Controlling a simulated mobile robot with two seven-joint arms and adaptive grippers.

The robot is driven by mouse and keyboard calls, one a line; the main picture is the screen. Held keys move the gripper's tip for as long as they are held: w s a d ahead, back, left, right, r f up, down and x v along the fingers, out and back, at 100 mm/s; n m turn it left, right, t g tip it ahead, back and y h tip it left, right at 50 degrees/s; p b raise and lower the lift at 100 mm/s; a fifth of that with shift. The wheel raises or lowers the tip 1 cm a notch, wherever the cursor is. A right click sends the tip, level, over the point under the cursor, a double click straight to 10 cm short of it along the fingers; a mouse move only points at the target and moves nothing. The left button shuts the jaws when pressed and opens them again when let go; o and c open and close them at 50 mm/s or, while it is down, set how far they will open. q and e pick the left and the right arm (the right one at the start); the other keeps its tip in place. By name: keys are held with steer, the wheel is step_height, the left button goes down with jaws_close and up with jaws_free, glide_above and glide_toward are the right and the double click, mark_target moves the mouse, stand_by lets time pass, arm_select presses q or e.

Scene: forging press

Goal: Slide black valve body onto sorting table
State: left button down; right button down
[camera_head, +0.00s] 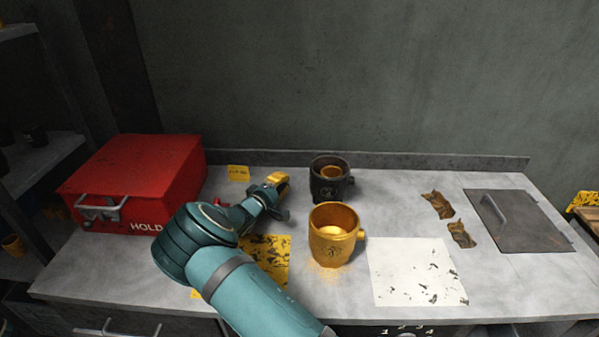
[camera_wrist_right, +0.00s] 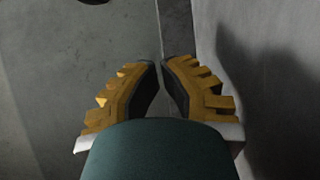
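The black valve body (camera_head: 318,187), a dark cup shape with a side stub and an amber ring inside, stands upright towards the back of the grey worktop (camera_head: 400,190). Whether this worktop is the sorting table, I cannot tell. My right gripper (camera_head: 281,179) is left of the black valve body, apart from it and low over the worktop. In the right wrist view its yellow fingers (camera_wrist_right: 160,65) are nearly together at the tips, with a narrow empty gap. A dark edge, perhaps the black valve body, shows at the top left there. My left gripper is not in view.
A yellow valve body (camera_head: 328,246) with a glowing inside stands in front of the black one. A red box (camera_head: 140,175) marked HOLD is at the left. A worn white patch (camera_head: 400,262), brown scraps (camera_head: 437,205) and a grey hatch (camera_head: 515,225) lie right. A low ledge runs behind.

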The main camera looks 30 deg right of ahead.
mark_target(315, 178)
steer(key=b+x, duration=0.1)
steer(key=x, duration=0.8)
steer(key=shift+d+b, duration=0.3)
steer(key=shift+d, duration=0.05)
steer(key=shift+s+d, duration=0.2)
steer(key=shift+s, duration=1.7)
steer(key=shift+s, duration=0.1)
steer(key=s, duration=0.2)
steer(key=shift+s+d+r+p, duration=0.1)
steer(key=shift+s+d+p, duration=0.1)
steer(key=shift+s+p, duration=0.15)
steer(key=shift+s+d, duration=0.1)
steer(key=shift+s, duration=0.3)
